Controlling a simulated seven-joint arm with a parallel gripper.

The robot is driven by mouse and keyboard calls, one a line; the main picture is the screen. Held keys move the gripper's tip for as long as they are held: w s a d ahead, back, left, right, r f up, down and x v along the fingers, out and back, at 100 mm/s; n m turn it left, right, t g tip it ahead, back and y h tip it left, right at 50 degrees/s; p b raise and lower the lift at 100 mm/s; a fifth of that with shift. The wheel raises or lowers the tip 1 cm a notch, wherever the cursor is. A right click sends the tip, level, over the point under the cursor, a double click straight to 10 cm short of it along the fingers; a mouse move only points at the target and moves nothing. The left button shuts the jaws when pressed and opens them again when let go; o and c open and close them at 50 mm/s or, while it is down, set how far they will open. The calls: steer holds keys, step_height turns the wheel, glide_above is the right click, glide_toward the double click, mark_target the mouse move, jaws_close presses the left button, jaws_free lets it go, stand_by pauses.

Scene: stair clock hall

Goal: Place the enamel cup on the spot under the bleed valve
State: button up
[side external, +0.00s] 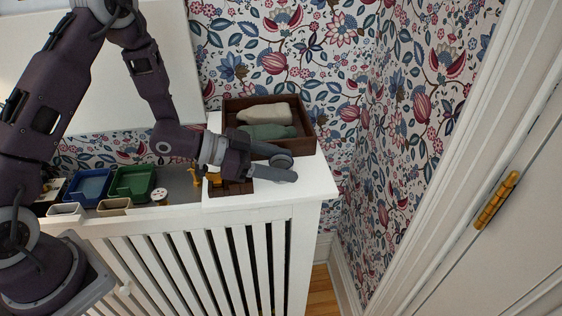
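I cannot pick out the enamel cup with certainty. A small white round piece with dark marks on top (159,195) stands on the grey surface left of the white cover, but it is too small to identify. My gripper (287,168) is above the right part of the white radiator cover top, its fingers pointing right. Two grey finger ends show close together, and I cannot tell whether anything is between them. Small brass-coloured parts (196,176) show left of my wrist; I cannot tell whether they are the bleed valve. The spot under it is not discernible.
A dark wooden tray (310,148) with folded cloths (268,131) stands behind my gripper. Blue (88,187) and green (133,183) bins and small beige bins (114,206) are at left. A dark brown block (232,188) is below my wrist. The cover's right front corner (318,186) is bare.

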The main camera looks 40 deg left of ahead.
steer(key=shift+o, duration=0.5)
steer(key=shift+a+r, duration=0.1)
steer(key=shift+r, duration=0.1)
steer(key=v, duration=1.1)
steer(key=shift+s+a+r, duration=0.2)
steer(key=shift+s+a, duration=0.05)
steer(key=shift+s, duration=0.05)
